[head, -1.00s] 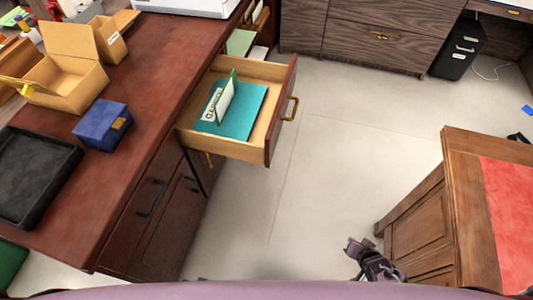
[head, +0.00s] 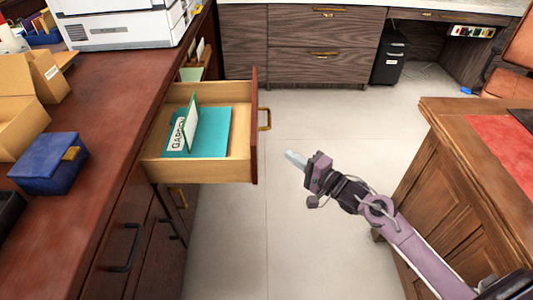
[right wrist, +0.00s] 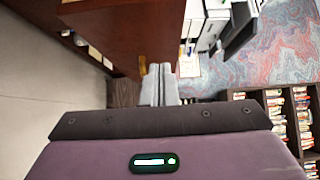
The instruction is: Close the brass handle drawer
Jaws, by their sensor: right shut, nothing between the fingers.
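The drawer (head: 240,165) stands pulled out from the dark red-brown desk on the left in the head view. Its brass handle (head: 267,119) is on the outer front panel (head: 255,128), facing right. A teal folder (head: 212,140) and an upright green-edged card (head: 191,122) with a label are inside. My right gripper (head: 292,158) is shut and empty, to the right of the drawer front and a little nearer, apart from it in the head view. In the right wrist view its fingers (right wrist: 160,84) are together, beside a brass-coloured piece, likely the handle (right wrist: 142,68). My left gripper is not in view.
A blue box (head: 48,165), a cardboard box (head: 20,120) and a white printer (head: 120,25) stand on the desktop. A wooden cabinet (head: 440,200) is at the right, near my right arm. Pale floor (head: 310,110) lies open between.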

